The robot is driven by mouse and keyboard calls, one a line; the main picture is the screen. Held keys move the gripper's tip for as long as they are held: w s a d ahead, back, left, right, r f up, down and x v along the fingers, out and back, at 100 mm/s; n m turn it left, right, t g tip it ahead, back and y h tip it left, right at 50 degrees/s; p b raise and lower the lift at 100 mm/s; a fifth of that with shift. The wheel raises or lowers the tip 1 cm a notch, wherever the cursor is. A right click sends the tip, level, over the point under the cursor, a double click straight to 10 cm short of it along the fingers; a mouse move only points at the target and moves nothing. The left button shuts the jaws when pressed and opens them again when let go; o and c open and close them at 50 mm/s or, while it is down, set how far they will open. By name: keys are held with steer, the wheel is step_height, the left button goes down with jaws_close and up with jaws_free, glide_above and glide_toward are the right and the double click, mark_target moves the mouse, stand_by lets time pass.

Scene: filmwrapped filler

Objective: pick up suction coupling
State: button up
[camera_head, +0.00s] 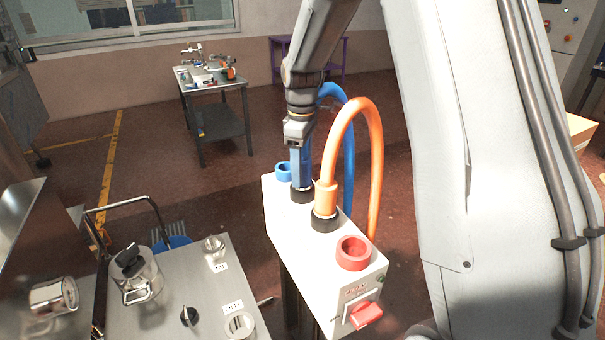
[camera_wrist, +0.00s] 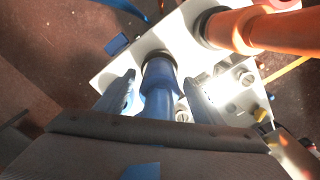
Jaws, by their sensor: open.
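A blue hose coupling (camera_head: 301,177) stands upright in a black collar on the white box (camera_head: 283,225). An orange hose coupling (camera_head: 325,197) stands beside it in another black collar. No readable label shows which is the suction coupling. My gripper (camera_head: 300,148) is above the box at the blue coupling. In the wrist view my open gripper (camera_wrist: 162,98) has one finger on each side of the blue coupling (camera_wrist: 158,92). The orange coupling (camera_wrist: 232,30) is to the upper right there. Whether the fingers touch the blue coupling I cannot tell.
The box has an empty blue ring (camera_head: 284,171), a red ring (camera_head: 353,252) and a red switch (camera_head: 365,315). The orange hose (camera_head: 372,135) arches close to my arm. A steel panel (camera_head: 190,262) with fittings is at lower left. A small table (camera_head: 214,88) stands behind on open floor.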

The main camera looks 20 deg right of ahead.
steer(key=shift+f, duration=0.25)
steer(key=c, duration=1.5)
